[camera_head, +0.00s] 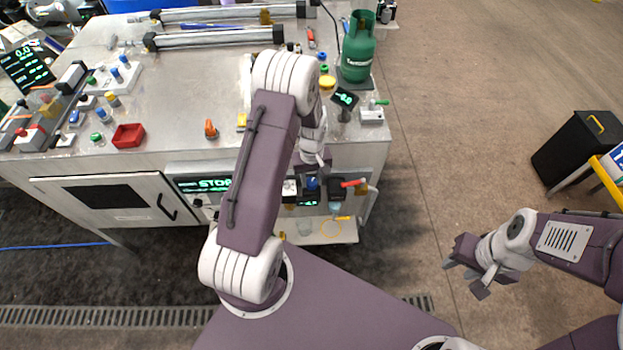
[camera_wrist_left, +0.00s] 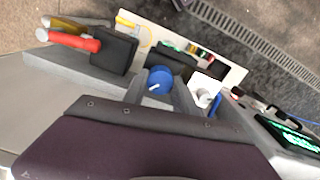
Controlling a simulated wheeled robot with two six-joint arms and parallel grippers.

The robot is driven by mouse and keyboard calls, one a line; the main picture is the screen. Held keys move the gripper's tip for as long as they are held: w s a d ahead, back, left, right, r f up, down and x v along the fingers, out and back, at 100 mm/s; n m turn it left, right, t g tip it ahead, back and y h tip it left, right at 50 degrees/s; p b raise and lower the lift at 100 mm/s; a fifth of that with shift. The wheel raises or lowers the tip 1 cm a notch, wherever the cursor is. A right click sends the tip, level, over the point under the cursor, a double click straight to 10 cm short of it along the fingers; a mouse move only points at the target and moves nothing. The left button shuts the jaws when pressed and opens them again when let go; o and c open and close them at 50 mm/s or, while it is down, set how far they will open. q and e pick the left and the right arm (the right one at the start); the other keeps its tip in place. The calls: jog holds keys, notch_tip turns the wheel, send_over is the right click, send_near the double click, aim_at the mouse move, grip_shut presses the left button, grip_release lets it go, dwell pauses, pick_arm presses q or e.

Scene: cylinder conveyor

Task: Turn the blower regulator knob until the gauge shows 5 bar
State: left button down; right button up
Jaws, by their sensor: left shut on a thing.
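A blue round knob (camera_wrist_left: 158,80) sits on the front of the bench, and my left gripper (camera_wrist_left: 163,97) is shut on it, a grey finger at either side. The knob also shows as a small blue patch in the head view (camera_head: 312,184), just below my left gripper (camera_head: 316,172), which the arm partly covers. A small dark display with green digits (camera_head: 308,203) lies just below the knob; its reading is too small to make out. My right gripper (camera_head: 467,278) is open and empty over the floor at the right.
A red-handled valve (camera_head: 354,183) stands close right of the knob. A green gas bottle (camera_head: 358,48) and a small display (camera_head: 345,98) stand on the bench (camera_head: 190,75) above.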

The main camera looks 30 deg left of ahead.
aim_at(312, 181)
pick_arm(q)
jog(key=shift+m, duration=0.3)
jog(key=c, duration=1)
grip_release()
notch_tip(312, 181, up, 9)
jog(key=shift+r, duration=0.1)
